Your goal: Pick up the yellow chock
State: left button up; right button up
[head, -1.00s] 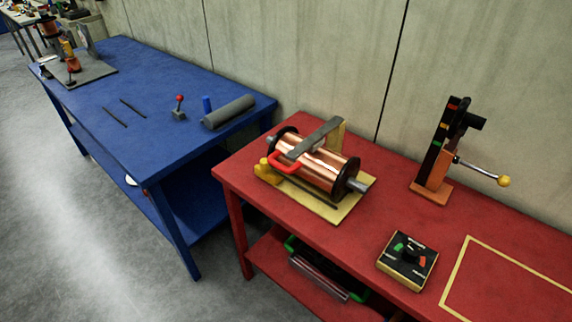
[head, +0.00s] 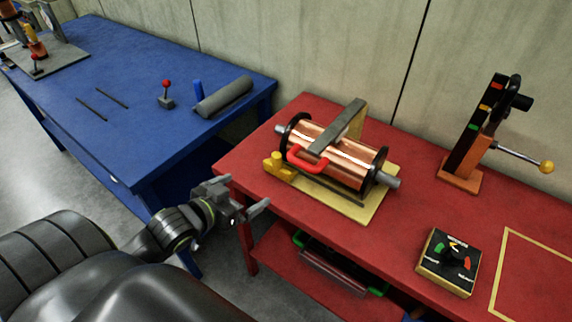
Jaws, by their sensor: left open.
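The yellow chock (head: 279,167) sits at the left front corner of the yellow base plate (head: 362,213) on the red table. It is beside the near left end of the copper spool (head: 333,152), close to the red handle (head: 307,160). My left gripper (head: 244,197) is open and empty, at the red table's left edge, to the lower left of the chock and apart from it. My right gripper is not in view.
A grey bar (head: 338,126) on a yellow post lies over the spool. A dial box (head: 448,262) and a lever stand (head: 476,140) are to the right. The blue table (head: 120,100) stands left. The red tabletop is clear in front of the plate.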

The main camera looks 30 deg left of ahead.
aim_at(279, 167)
pick_arm(q)
jog(key=x, duration=1.1)
jog(key=shift+w, duration=0.4)
jog(key=shift+a+r+p+x, duration=0.1)
jog(key=shift+a+p+x, duration=0.05)
jog(key=shift+x, duration=1.05)
jog(key=shift+a+r+p+x, duration=0.1)
jog(key=shift+a+p+x, duration=0.05)
jog(key=shift+x, duration=1.05)
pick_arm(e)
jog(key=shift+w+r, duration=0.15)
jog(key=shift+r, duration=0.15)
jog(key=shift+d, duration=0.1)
pick_arm(q)
jog(key=c, duration=1)
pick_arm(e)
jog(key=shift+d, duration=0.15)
pick_arm(q)
jog(key=shift+r, duration=0.1)
